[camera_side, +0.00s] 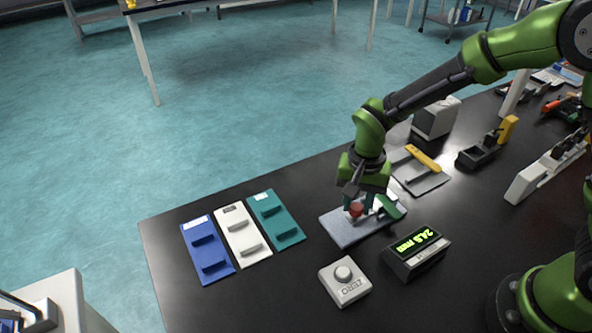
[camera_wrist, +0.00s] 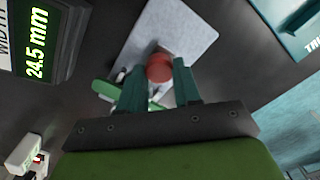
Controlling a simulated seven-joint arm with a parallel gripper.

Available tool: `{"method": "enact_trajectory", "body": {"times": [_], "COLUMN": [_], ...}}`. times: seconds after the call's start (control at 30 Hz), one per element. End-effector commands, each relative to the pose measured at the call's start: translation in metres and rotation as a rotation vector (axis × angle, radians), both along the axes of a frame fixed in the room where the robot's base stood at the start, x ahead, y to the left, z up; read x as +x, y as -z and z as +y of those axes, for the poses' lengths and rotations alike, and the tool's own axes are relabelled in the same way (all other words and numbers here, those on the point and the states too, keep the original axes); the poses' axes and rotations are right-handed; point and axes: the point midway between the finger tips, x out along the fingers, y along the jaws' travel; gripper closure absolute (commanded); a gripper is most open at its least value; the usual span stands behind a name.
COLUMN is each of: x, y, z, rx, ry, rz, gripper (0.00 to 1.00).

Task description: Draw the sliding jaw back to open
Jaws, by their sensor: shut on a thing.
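My gripper (camera_side: 358,203) points down over a light grey plate (camera_side: 340,232) on the black bench. Its fingers are shut on a red knob (camera_side: 355,210), which I take to be the sliding jaw's handle. In the wrist view the red knob (camera_wrist: 159,67) sits at the tips of my gripper (camera_wrist: 158,82), over the pale plate (camera_wrist: 190,38). A green part (camera_side: 396,207) lies at the plate's right side. The jaw itself is mostly hidden by my fingers. A black readout (camera_side: 415,252) shows 24.5 mm in green digits, also legible in the wrist view (camera_wrist: 36,52).
A white ZERO box (camera_side: 344,282) with a round button stands in front. A yellow-handled tool (camera_side: 424,159) and a grey box (camera_side: 436,119) are behind. Bare bench separates panels and plate.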

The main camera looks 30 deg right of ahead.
Motion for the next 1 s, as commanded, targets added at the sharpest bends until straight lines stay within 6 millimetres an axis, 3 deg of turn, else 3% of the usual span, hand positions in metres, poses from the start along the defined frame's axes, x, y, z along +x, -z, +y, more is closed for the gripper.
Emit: {"method": "enact_trajectory", "body": {"times": [0.13, 0.3, 0.57, 0.6, 0.73, 1.0], "x": [0.0, 0.0, 0.001, 0.001, 0.0, 0.0], "y": [0.0, -0.001, -0.001, -0.001, -0.001, -0.001], "z": [0.008, 0.031, 0.035, 0.035, 0.035, 0.033], "rx": [0.001, 0.001, 0.006, 0.006, 0.005, 0.001], "ry": [-0.002, -0.003, -0.002, -0.002, -0.002, 0.0], "rz": [-0.001, -0.001, -0.004, -0.004, -0.004, -0.001], "gripper": [1.0, 1.0, 1.0, 0.63, 0.43, 0.42]}}
